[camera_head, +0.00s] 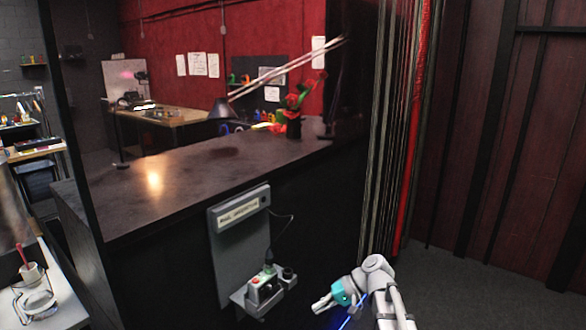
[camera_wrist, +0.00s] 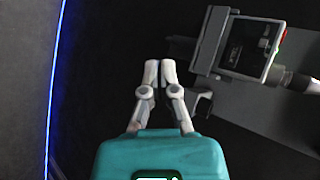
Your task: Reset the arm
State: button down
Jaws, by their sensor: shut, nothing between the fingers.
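My gripper (camera_head: 322,304) is at the lower middle of the head view, in front of the dark counter's side and to the right of a small button box (camera_head: 264,286). In the wrist view my gripper (camera_wrist: 160,72) points up the picture with its two white fingers together and nothing between them. The button box (camera_wrist: 247,48) shows at the upper right of the wrist view, apart from the fingers. It has green and red parts on one edge.
The box sits on a ledge of a grey panel (camera_head: 240,243) fixed to the counter (camera_head: 180,180). A cable hangs from the panel to the box. Hanging curtain strips (camera_head: 400,120) stand behind my arm. Floor (camera_head: 480,290) at the right is clear. A white table (camera_head: 55,300) stands at lower left.

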jog(key=s+d+f+t+h+p, duration=0.1)
jog(key=s+d+h+p, duration=0.5)
jog(key=s+d+h, duration=0.3)
jog(key=shift+s+d+h, duration=0.2)
jog(key=shift+d+h, duration=0.15)
jog(key=shift+h, duration=0.65)
